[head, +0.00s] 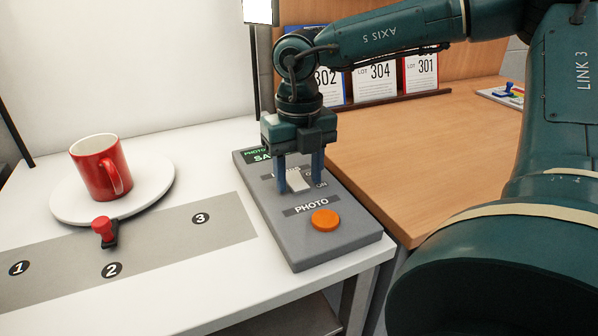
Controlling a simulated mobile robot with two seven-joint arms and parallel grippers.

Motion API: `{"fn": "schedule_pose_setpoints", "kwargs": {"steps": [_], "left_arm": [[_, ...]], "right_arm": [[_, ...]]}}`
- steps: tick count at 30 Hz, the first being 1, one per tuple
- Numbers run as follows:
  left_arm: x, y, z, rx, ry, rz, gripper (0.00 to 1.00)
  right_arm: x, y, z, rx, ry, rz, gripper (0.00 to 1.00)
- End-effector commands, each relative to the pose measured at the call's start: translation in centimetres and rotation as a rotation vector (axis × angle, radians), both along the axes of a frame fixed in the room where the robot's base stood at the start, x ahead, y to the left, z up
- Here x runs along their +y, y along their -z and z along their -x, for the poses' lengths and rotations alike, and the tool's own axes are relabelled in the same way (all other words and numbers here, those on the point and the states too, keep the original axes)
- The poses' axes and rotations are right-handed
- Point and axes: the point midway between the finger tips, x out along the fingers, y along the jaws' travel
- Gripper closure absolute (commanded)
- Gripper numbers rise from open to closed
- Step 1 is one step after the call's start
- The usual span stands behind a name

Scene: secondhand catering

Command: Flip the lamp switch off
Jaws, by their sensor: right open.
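The lamp switch (297,180) is a pale rocker on a grey control box (333,246), with lettering around it that ends in "ON" at its right. My right gripper (300,188) points down over the switch, its two blue fingers apart on either side of it. Whether the fingers touch the switch or the box cannot be told. The gripper hides part of the label behind the switch. My left gripper is not in view.
An orange button (325,220) marked PHOTO sits on the box's near part. At left, a red mug (101,166) stands on a white turntable (150,192) with a red-knobbed pointer (103,230). Lot cards (377,82) stand behind on the wooden desk (430,140).

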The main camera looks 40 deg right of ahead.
Motion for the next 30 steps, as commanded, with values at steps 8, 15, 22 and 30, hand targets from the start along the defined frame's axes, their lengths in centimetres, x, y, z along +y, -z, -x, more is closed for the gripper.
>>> {"fn": "schedule_pose_setpoints", "kwargs": {"steps": [8, 15, 22, 30], "left_arm": [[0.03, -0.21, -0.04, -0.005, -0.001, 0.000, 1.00], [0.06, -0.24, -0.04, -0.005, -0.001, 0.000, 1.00], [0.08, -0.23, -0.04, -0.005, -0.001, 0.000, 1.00], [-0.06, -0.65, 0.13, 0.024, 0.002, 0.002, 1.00]], "right_arm": [[0.00, 0.01, 0.00, 0.000, 0.000, 0.000, 0.56], [0.00, -0.02, -0.01, 0.000, 0.000, -0.001, 0.75], [0.01, -0.03, -0.01, -0.001, 0.000, -0.001, 0.94], [-0.22, -0.42, -0.39, 0.108, 0.004, -0.028, 0.96]]}}
